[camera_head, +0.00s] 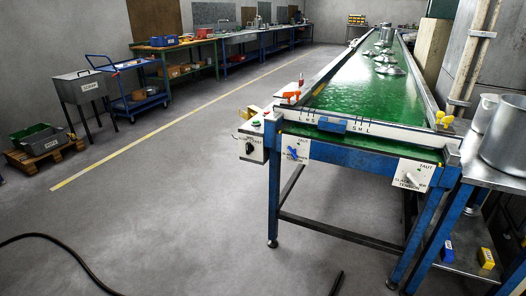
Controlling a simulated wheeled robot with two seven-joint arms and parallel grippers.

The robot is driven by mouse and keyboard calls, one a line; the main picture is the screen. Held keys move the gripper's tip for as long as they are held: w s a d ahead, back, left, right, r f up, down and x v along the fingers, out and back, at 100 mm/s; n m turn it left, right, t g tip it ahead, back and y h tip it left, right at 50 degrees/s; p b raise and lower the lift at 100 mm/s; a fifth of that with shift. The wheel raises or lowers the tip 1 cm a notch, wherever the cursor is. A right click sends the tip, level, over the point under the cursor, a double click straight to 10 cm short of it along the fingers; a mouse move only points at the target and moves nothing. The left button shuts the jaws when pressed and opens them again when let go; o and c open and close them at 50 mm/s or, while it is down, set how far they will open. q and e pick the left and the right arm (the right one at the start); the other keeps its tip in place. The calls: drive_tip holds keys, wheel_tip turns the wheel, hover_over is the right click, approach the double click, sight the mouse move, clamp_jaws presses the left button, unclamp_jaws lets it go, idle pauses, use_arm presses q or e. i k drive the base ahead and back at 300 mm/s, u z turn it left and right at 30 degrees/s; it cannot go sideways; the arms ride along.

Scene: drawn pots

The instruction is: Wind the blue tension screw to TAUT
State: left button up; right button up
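The blue tension screw (293,153) sits on a white plate on the front of the blue conveyor frame, left of its middle. Its short handle looks tilted, and the small print around it is too blurred to tell which mark it points at. A second plate at the frame's right end carries a pale screw (412,179), with TAUT at its upper right and SLACK at its lower left. Neither of my grippers shows in the head view, and nothing touches either screw.
The green conveyor belt (345,97) runs away with metal lids on it. A white control box (251,142) hangs at its left corner. A steel table with pots (503,138) stands close at right. A black hose (65,250) lies at lower left; the floor in front is mostly clear.

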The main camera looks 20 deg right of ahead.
sight(293, 152)
drive_tip(key=u, duration=0.3)
drive_tip(key=i, duration=0.85)
drive_tip(key=z, duration=0.05)
